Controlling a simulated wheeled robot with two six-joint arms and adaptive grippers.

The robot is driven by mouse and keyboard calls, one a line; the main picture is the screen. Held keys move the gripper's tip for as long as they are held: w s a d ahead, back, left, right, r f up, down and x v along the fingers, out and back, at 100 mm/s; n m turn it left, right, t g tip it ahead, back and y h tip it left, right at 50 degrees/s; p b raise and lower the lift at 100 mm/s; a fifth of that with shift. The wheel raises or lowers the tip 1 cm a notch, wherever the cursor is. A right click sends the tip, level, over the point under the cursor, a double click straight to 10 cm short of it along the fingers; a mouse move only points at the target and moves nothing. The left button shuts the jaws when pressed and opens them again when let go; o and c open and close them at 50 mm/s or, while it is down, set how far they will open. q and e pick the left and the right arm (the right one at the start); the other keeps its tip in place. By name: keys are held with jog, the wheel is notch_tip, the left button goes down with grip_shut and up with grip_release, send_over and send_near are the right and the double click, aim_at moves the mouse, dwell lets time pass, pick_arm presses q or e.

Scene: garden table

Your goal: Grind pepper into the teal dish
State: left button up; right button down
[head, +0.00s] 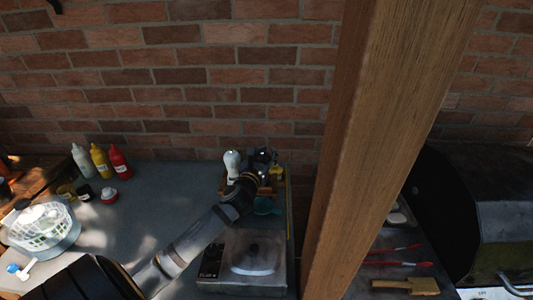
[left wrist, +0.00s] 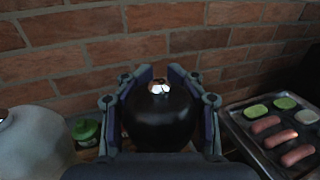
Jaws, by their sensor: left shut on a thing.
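A dark, round-topped pepper mill (left wrist: 160,118) with a shiny knob stands between the fingers of my left gripper (left wrist: 160,82) in the left wrist view. The left gripper (head: 258,168) is shut on it at the back of the counter in the head view, where the mill is hard to make out among dark shapes. The teal dish (head: 267,207) sits on the counter just in front of the gripper, partly behind my left arm. The dish's inside is too small to read. My right gripper is not in view.
A white mill (head: 232,162) stands close left of the gripper. A hob with a pale lid (head: 255,258) lies in front. A wooden post (head: 375,150) rises to the right. Squeeze bottles (head: 100,160) and a colander (head: 40,226) are left. A tray (left wrist: 243,138) holds sausages.

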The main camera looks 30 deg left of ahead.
pick_arm(q)
jog(key=shift+s+f, duration=0.1)
jog(key=shift+c, duration=0.6)
jog(key=shift+n+y, duration=0.4)
jog(key=shift+s+a+n+g+y, duration=0.1)
jog(key=shift+a+n+g+y, duration=0.15)
jog(key=shift+n+g+y, duration=0.45)
jog(key=n+y, duration=0.1)
jog(key=n+g+y, duration=0.1)
jog(key=y, duration=0.1)
jog(key=a+n+g+y, duration=0.1)
jog(key=shift+s+y, duration=0.3)
jog(key=shift+y, duration=0.1)
jog(key=shift+c, duration=0.2)
jog(key=n+g+y, duration=0.1)
jog(key=g+y, duration=0.1)
jog(key=n+g+y, duration=0.1)
jog(key=shift+s+a+n, duration=0.25)
jog(key=shift+s+n, duration=0.05)
jog(key=shift+s, duration=0.05)
jog(key=shift+s+a+n+g+y+b, duration=0.2)
jog(key=shift+n+g+y, duration=0.45)
jog(key=shift+g, duration=0.35)
jog(key=shift+s+a+n+g+y+b, duration=0.15)
jog(key=shift+n+g+y, duration=0.3)
jog(key=shift+n+g, duration=0.45)
jog(key=shift+s+g, duration=0.1)
jog(key=shift+g, duration=0.3)
jog(key=o, duration=1.2)
